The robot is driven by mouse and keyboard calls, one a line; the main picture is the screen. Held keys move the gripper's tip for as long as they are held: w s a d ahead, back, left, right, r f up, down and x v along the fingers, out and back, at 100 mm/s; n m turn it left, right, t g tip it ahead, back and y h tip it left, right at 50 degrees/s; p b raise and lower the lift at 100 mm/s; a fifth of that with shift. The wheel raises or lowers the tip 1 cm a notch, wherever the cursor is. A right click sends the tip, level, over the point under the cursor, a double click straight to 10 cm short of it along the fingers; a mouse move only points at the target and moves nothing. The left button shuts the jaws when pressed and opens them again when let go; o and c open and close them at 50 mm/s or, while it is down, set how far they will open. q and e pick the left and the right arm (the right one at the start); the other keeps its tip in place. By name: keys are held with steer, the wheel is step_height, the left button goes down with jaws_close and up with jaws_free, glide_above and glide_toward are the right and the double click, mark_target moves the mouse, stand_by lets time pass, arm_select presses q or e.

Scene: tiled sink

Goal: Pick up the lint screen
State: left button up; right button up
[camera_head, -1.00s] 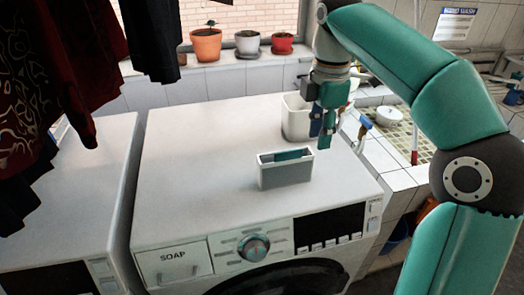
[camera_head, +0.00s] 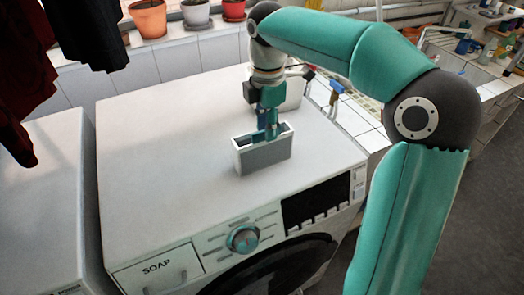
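A small grey-white open-topped box (camera_head: 266,157) stands upright on top of the washing machine. A teal piece (camera_head: 251,138), which seems to be the lint screen, sits inside its opening; only its upper edge shows. My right gripper (camera_head: 270,133) points straight down over the box, with its fingertips at or in the opening, around the teal piece. The gap between the fingers is too small and dark to tell whether they grip it. My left gripper is out of view.
The washing machine (camera_head: 150,140) has a broad clear top. A white container (camera_head: 293,92) stands behind my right gripper. Flower pots (camera_head: 149,18) line the window sill. Dark clothes hang at upper left. A tiled sink counter lies to the right.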

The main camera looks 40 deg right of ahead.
mark_target(267, 146)
steer(key=shift+s+a+f+p, duration=0.1)
steer(key=shift+f+p, duration=0.2)
steer(key=shift+f, duration=3)
steer(key=shift+c, duration=0.3)
jaws_close()
